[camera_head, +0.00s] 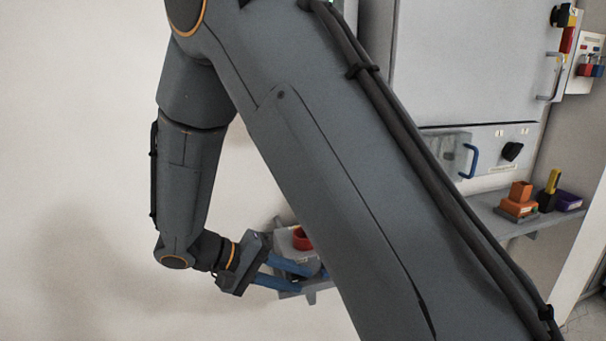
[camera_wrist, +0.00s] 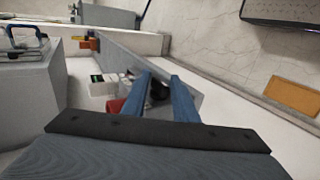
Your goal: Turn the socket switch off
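My gripper (camera_head: 306,279) is at the lower middle of the head view, its two blue fingers apart. In the wrist view the fingers of my gripper (camera_wrist: 162,76) are open, with a gap between them. A dark rounded part (camera_wrist: 159,91) shows in that gap; I cannot tell whether the fingers touch it. A red round part (camera_head: 302,238) on a grey box shows just above the fingers; a red part (camera_wrist: 115,105) is left of them in the wrist view. I cannot tell which part is the socket switch; my arm hides much of this area.
A grey shelf (camera_head: 487,212) carries an orange block (camera_head: 518,198), a black-and-yellow item (camera_head: 549,190) and a purple bin (camera_head: 568,201). A grey cabinet has a blue handle (camera_head: 468,161) and a black knob (camera_head: 512,151). A white box (camera_wrist: 103,87) stands left of the fingers.

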